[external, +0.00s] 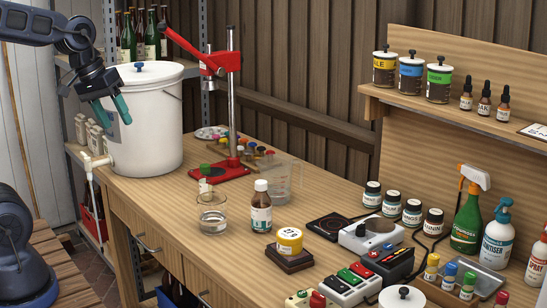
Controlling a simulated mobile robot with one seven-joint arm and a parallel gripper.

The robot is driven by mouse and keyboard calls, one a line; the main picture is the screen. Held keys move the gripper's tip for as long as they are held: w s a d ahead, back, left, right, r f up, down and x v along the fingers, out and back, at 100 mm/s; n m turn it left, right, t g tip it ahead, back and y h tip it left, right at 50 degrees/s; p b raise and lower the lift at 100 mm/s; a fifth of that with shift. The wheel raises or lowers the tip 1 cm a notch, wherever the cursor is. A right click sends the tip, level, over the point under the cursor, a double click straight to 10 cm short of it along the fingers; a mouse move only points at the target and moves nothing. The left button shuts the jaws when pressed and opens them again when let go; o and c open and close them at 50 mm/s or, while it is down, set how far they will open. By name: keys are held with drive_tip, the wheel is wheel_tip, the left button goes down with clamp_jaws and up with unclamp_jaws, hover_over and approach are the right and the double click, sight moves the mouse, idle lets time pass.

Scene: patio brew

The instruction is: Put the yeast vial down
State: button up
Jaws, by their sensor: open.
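My gripper (112,114) is open at the upper left, its teal fingers pointing down in front of the white bucket. Nothing shows between the fingers. I cannot tell for sure which container is the yeast vial. A small pale container with a green top (205,173) shows at the glass beaker (212,218); I cannot tell if it is inside or behind it. Small vials with yellow (432,267), blue (450,276) and green (468,287) caps stand at the lower right, far from my gripper.
The white bucket (150,125) with a tap stands right beside my gripper. A red bottle capper (232,100), a brown bottle (261,210), a measuring jug (284,180) and a yellow-lidded jar (289,241) stand on the wooden bench (190,240). The bench's front left is clear.

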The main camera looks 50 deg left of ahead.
drive_tip(key=s+m+y, duration=0.1)
drive_tip(key=s+m, duration=0.4)
drive_tip(key=s, duration=0.2)
drive_tip(key=shift+r+t, duration=0.3)
